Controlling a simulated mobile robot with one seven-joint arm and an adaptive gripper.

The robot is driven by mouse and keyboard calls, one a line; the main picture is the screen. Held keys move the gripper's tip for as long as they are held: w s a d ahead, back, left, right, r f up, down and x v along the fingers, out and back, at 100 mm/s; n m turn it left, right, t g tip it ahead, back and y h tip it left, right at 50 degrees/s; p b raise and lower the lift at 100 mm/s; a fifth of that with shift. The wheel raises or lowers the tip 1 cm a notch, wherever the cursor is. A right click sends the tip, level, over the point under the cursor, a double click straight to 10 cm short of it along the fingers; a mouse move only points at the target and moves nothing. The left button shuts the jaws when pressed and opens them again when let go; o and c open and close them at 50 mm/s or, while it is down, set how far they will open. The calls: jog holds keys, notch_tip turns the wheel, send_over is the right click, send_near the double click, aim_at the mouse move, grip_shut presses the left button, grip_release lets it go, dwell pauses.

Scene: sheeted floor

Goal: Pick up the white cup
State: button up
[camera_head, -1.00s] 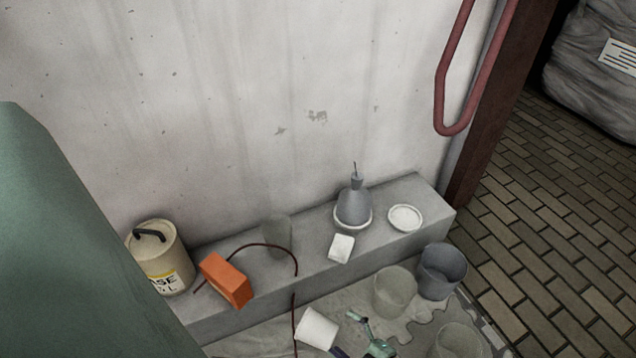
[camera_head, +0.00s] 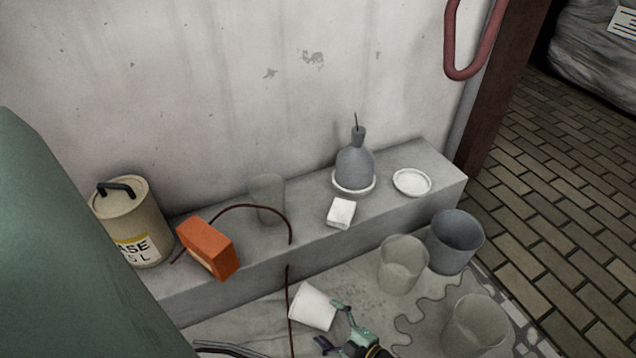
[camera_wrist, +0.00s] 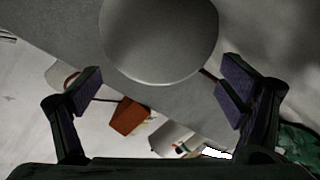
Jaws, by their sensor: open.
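The white cup (camera_head: 311,306) stands tilted or lies on the pale floor sheet at the lower middle of the head view, in front of the grey ledge. My gripper (camera_head: 333,326) is just to its lower right, its green and dark fingers spread, with nothing held. In the wrist view, my open gripper (camera_wrist: 160,92) has its two dark pads wide apart. A large grey round surface, apparently the cup (camera_wrist: 160,42), fills the top middle, ahead of and between the pads. I cannot tell whether either finger touches it.
Clear cups (camera_head: 403,264) (camera_head: 474,325) and a grey bucket (camera_head: 455,243) stand to the right. The ledge (camera_head: 420,208) holds an orange block (camera_head: 208,247), white block (camera_head: 341,212), grey bottle (camera_head: 355,166), white dish (camera_head: 412,182) and another clear cup (camera_head: 268,198). A beige can (camera_head: 133,222) is at left.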

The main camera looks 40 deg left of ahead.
aim_at(313, 311)
jog(key=x, duration=0.4)
jog(key=b+x, duration=0.1)
jog(key=shift+s+a+r, duration=0.1)
jog(key=shift+a+r, duration=0.05)
jog(key=shift+a, duration=0.3)
jog(key=c, duration=0.9)
